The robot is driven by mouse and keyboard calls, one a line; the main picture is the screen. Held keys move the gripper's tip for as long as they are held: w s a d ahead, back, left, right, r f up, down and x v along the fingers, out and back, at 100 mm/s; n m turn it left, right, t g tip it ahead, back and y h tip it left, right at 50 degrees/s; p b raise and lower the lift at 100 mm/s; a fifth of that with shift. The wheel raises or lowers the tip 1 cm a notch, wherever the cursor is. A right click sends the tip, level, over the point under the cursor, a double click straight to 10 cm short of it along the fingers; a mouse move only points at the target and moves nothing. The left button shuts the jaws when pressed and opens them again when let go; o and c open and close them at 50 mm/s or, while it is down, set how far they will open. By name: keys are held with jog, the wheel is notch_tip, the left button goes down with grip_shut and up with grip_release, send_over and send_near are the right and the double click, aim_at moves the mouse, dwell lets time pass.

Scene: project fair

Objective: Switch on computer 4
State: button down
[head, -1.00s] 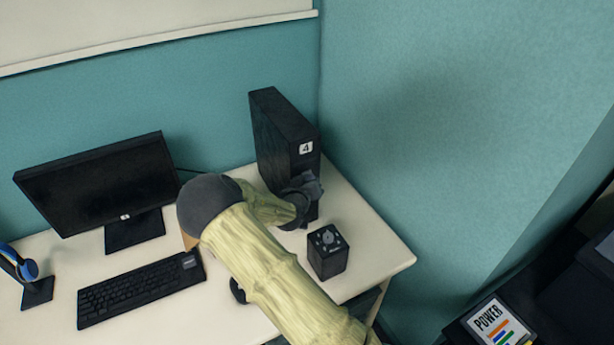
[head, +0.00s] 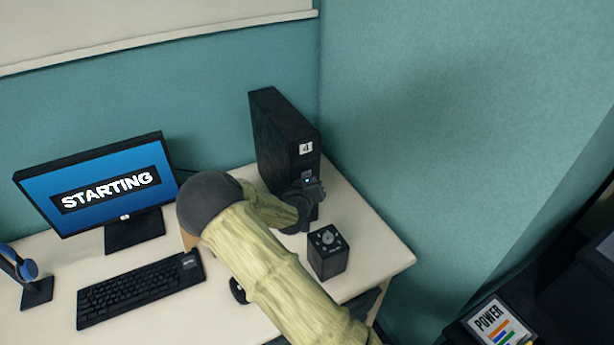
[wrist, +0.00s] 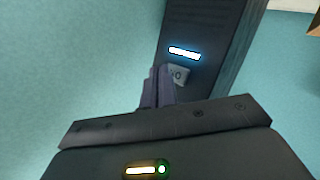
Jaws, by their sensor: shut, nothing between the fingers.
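Computer 4 is a black tower (head: 283,135) with a white "4" label, upright at the back right of the desk. Its front shows in the wrist view (wrist: 205,25) with a lit white-blue bar (wrist: 184,53) and a grey button (wrist: 179,75) below it. My gripper (wrist: 160,72) is shut and empty, its fingertips at or just beside the button; I cannot tell if they touch it. In the head view my gripper (head: 310,188) is at the tower's front. The monitor (head: 100,187) is lit blue and reads "STARTING".
A black box with round markings (head: 328,252) stands on the desk just right of my arm. A keyboard (head: 140,289) and a headset on a stand (head: 30,275) are at the left. The desk (head: 375,245) is bare at its right end. A "POWER" sign (head: 497,322) is at lower right.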

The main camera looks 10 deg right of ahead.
jog(key=shift+s, duration=0.1)
jog(key=s, duration=0.2)
jog(key=s+d, duration=0.1)
jog(key=s, duration=0.2)
jog(key=shift+s+d, duration=0.3)
jog(key=shift+d, duration=0.1)
dwell(0.3)
dwell(2.0)
